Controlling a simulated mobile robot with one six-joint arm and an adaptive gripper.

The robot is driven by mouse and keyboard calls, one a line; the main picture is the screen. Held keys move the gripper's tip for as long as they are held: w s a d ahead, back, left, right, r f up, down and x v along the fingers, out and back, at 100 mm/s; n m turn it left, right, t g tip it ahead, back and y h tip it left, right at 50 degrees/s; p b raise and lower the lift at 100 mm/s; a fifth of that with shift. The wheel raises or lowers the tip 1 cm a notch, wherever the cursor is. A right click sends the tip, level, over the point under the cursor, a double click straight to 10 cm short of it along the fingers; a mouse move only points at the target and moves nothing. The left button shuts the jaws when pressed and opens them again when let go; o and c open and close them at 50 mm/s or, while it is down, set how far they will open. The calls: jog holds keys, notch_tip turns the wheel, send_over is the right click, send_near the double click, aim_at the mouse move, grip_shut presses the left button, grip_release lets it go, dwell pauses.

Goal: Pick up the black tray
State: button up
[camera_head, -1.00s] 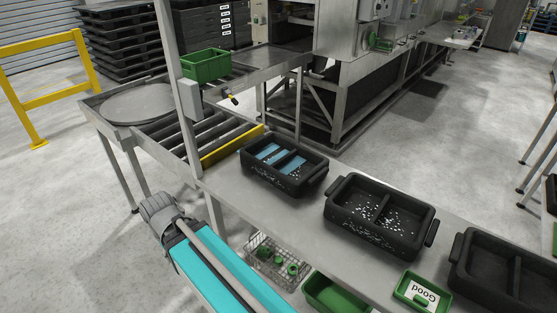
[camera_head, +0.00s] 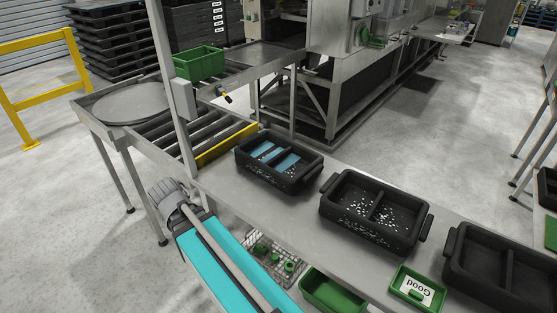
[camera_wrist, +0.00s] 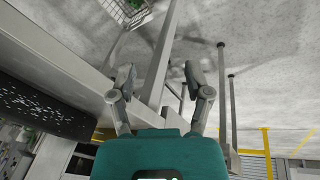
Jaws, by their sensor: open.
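Three black trays stand in a row on the grey metal bench in the head view. The left black tray (camera_head: 247,172) holds blue pieces and white bits. The middle black tray (camera_head: 345,221) has two compartments with white bits in them. The right black tray (camera_head: 461,271) looks empty and is cut off by the frame edge. A dark speckled surface (camera_wrist: 45,108) at the left of the wrist view may be a tray side; I cannot tell which one.
A green "Good" tray (camera_head: 417,289) sits on the bench between the middle and right trays. A yellow barrier (camera_head: 40,72) stands at the left.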

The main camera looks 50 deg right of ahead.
aim_at(269, 162)
jog(key=d+r+m+h, duration=0.1)
jog(key=d+m, duration=0.1)
jog(key=d, duration=0.3)
jog(key=w+d+r+m+h, duration=0.1)
jog(key=d+r+m+h, duration=0.1)
jog(key=d, duration=0.3)
jog(key=d+r+m+h+p, duration=0.1)
jog(key=d+r+m+h, duration=0.1)
jog(key=d, duration=0.4)
jog(key=shift+w+m+t, duration=0.25)
jog(key=shift+m+t, duration=0.05)
jog(key=shift+m, duration=0.2)
jog(key=s+d+r+m+h, duration=0.1)
jog(key=d+r+m+h, duration=0.3)
jog(key=d, duration=0.6)
jog(key=shift+d+r+m+p, duration=0.3)
jog(key=shift+d+r+m, duration=0.15)
jog(key=shift+r, duration=0.4)
jog(key=b+x, duration=0.3)
jog(key=x, duration=0.4)
jog(key=shift+s+f+b, duration=0.1)
jog(key=shift+b, duration=0.25)
jog(key=shift+d+f, duration=0.2)
jog(key=shift+d, duration=0.5)
